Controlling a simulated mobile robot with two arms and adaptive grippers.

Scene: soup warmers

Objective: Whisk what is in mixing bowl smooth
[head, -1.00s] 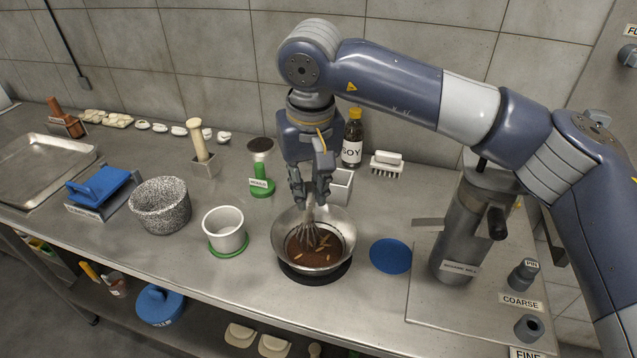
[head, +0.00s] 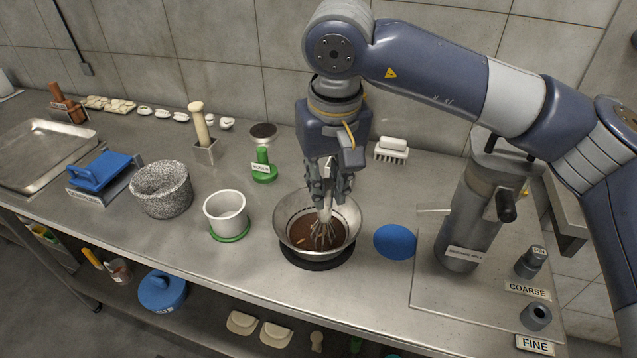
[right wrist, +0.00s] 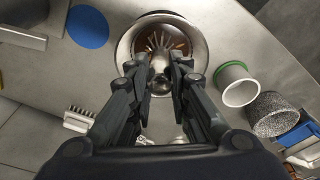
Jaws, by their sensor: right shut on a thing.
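The metal mixing bowl (head: 286,222) stands on a black round mat (head: 318,264) on the steel counter. Brown liquid with a few lighter pieces (head: 300,240) lies in it. The fingers hide part of the handle. My left gripper is not in view.
A white pot (head: 224,208) on a green ring and a speckled bowl (head: 162,190) stand left of the mixing bowl. A blue disc (head: 394,242) and a grey mill (head: 470,225) are to the right. A green-handled tool (head: 264,168) and a brush (head: 391,150) are behind.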

